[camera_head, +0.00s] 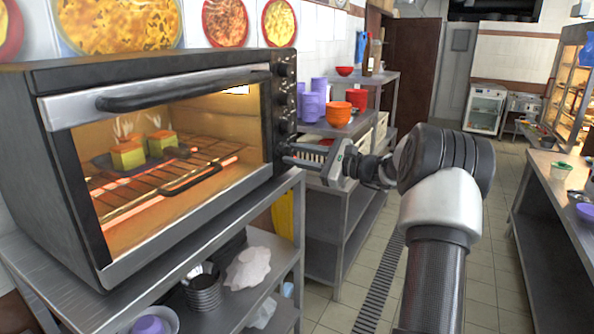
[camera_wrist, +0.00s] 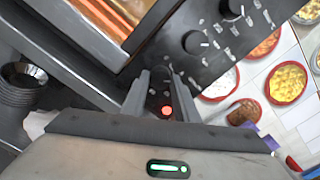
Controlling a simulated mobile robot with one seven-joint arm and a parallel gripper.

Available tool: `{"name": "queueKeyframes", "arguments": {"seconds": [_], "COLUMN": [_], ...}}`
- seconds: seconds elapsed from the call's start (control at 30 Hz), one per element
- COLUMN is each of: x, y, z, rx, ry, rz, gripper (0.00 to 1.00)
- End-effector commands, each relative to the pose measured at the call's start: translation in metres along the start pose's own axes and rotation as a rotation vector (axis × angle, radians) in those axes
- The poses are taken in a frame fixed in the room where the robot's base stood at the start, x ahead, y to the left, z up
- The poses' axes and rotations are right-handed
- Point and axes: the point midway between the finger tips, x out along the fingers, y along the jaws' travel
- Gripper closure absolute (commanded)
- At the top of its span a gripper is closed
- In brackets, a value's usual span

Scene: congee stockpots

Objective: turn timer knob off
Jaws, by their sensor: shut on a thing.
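The oven (camera_head: 160,130) stands on a steel shelf with its glass door shut and its inside glowing. Its control panel has a column of dark knobs (camera_head: 284,98) at the right of the door; two knobs also show in the wrist view (camera_wrist: 193,42). My gripper (camera_head: 287,156) reaches in from the right to the bottom of this column. In the wrist view my gripper (camera_wrist: 161,85) is shut around the lowest knob, taken to be the timer knob, which its fingers mostly hide. A red light (camera_wrist: 166,110) shows between the fingers. The knob's setting cannot be read.
Steaming food (camera_head: 128,155) sits on a pan on the oven rack. A steel shelf (camera_head: 270,195) under the oven holds bowls and cloths. Purple cups (camera_head: 312,104) and orange bowls (camera_head: 338,114) stand on a rack behind my gripper. The tiled aisle at the right is clear.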

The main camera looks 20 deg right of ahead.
Motion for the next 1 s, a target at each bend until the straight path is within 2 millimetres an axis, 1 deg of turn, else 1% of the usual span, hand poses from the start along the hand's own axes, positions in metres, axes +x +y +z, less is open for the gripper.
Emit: {"name": "queueKeyframes", "arguments": {"seconds": [0.03,0.1,0.7,1.0], "x": [-0.0003,-0.0006,-0.0004,-0.0004], "y": [0.0042,0.0041,0.0029,0.0015], "z": [-0.006,-0.0064,-0.0053,-0.0035], "rx": [-0.047,-0.114,-0.683,-0.933], "ry": [-0.001,0.0,0.0,0.0], "rz": [0.0,0.0,0.0,0.0], "gripper": [0.95,0.95,0.95,0.95]}}
